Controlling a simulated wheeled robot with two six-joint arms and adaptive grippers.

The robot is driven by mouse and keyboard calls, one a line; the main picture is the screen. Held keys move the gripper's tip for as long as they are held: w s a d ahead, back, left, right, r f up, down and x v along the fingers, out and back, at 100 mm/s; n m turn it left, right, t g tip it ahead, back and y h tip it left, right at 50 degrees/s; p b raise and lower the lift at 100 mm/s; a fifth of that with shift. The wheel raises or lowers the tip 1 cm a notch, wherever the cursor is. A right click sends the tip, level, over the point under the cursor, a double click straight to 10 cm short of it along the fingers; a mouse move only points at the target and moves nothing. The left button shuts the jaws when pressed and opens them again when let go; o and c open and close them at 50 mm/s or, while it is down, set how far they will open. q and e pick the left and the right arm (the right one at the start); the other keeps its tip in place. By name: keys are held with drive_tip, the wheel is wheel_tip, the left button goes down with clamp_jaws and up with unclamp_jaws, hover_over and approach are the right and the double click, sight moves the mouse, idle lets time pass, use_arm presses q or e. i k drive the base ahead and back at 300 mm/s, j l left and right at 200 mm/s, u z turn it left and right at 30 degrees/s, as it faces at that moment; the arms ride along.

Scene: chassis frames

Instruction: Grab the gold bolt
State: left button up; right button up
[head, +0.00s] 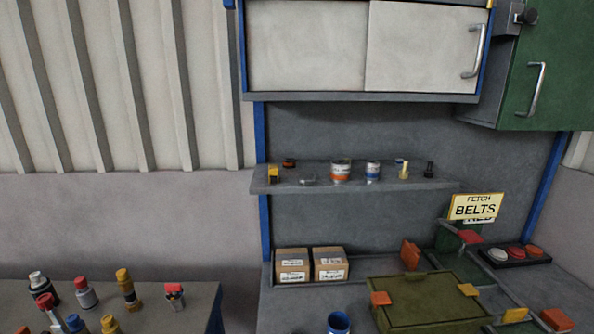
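A small pale-gold upright piece that looks like a bolt (403,170) stands near the right end of the grey wall shelf (340,179). A similar dark piece (429,170) stands to its right. A blue-and-white can (373,171) stands to its left. Neither of my grippers shows in the head view.
An orange-and-white can (340,170) and small parts share the shelf. Below are two cardboard boxes (292,266), a blue cup (338,323) and an olive box (425,297) with coloured tabs. Several bottles occupy the left table (205,292).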

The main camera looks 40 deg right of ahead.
sight(403, 173)
drive_tip(key=z, duration=1.9)
